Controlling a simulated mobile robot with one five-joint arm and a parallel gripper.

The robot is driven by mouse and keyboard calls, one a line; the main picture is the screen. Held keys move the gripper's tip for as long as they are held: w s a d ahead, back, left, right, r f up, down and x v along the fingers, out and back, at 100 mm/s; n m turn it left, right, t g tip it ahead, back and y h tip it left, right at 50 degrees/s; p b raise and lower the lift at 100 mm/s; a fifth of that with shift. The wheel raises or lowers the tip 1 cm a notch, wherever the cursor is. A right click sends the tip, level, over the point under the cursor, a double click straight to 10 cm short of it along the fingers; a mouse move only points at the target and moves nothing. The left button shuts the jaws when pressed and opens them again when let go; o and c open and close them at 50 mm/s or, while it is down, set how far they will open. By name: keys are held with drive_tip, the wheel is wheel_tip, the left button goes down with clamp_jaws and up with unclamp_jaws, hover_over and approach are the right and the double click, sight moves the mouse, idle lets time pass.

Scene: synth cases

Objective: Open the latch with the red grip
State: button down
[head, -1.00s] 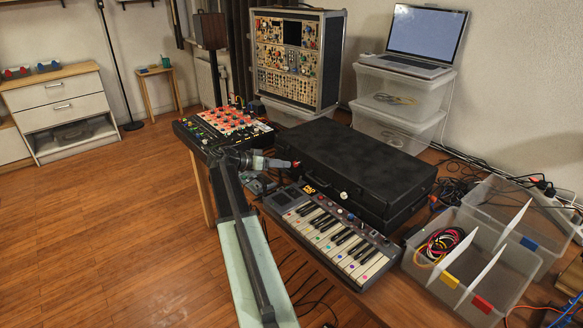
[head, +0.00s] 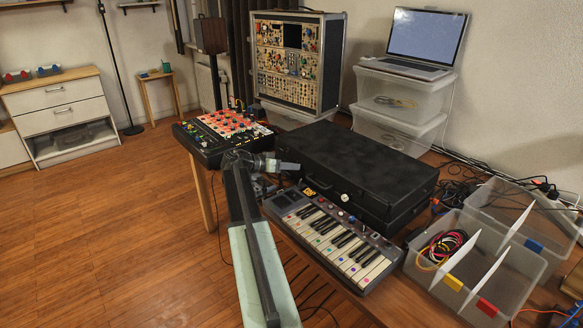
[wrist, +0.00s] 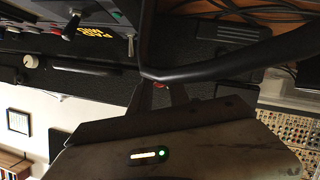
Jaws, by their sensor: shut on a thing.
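The black case (head: 350,160) lies flat on the table with its lid down. My gripper (head: 292,166) is at the left end of the case's front face, just behind the small keyboard. In the wrist view my gripper (wrist: 160,88) is shut on the red grip (wrist: 160,85), of which only a small red bit shows between the fingertips. The rest of that latch is hidden by the fingers, so I cannot tell its angle. A pale round knob (head: 345,196) sits farther right on the case's front; it also shows in the wrist view (wrist: 30,62).
A keyboard (head: 335,240) lies close in front of the case. A mixer (head: 225,135) stands to the left and a modular rack (head: 295,60) behind. Clear bins (head: 470,270) and loose cables are at the right. Open floor lies left of the table.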

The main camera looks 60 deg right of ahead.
drive_tip(key=shift+w+a+f+n+g+h+b, duration=0.1)
drive_tip(key=shift+f+n+g+h+b, duration=0.15)
drive_tip(key=shift+n+g+b, duration=1.2)
drive_tip(key=shift+w+d+f+n+g+h+b, duration=0.1)
drive_tip(key=shift+f+n+g+h+b, duration=0.3)
drive_tip(key=shift+n+b, duration=1.9)
drive_tip(key=shift+w+a+n+g+h+b, duration=0.15)
drive_tip(key=shift+n+g+b, duration=1)
drive_tip(key=shift+n+b, duration=0.75)
drive_tip(key=shift+s+r+n, duration=0.1)
drive_tip(key=shift+n, duration=0.15)
drive_tip(key=c, duration=1.2)
unclamp_jaws()
drive_tip(key=shift+c, duration=0.2)
